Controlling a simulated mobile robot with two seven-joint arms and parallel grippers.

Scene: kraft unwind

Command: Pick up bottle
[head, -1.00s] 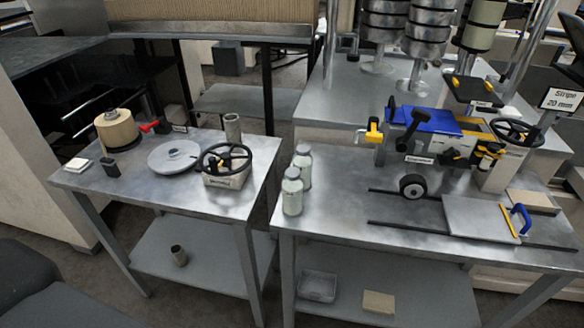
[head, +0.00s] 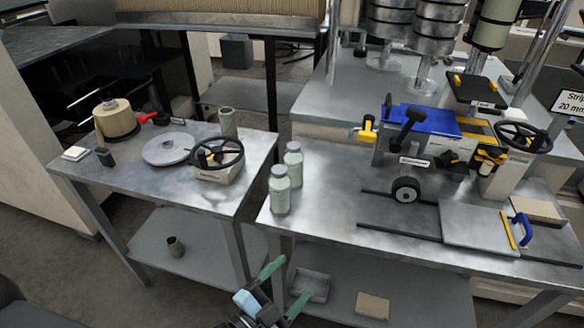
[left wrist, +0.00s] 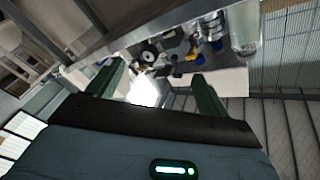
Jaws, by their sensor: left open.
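Two pale green bottles with grey caps stand upright near the left edge of the right metal table. The nearer bottle (head: 280,190) is in front of the farther bottle (head: 293,163). My left gripper (head: 272,284) is open and empty, low in front of the right table and below the bottles, apart from them. In the left wrist view, the open green fingers (left wrist: 155,85) show with nothing between them. A pale bottle (left wrist: 244,30) appears at the upper right there; I cannot tell which one. My right gripper is not in view.
The right table (head: 330,190) holds a blue and yellow machine (head: 420,125) and a flat plate with a blue handle (head: 485,225). The left table (head: 130,190) carries a handwheel (head: 217,155) and a roll (head: 115,118). A grey tray (head: 308,285) lies on the lower shelf.

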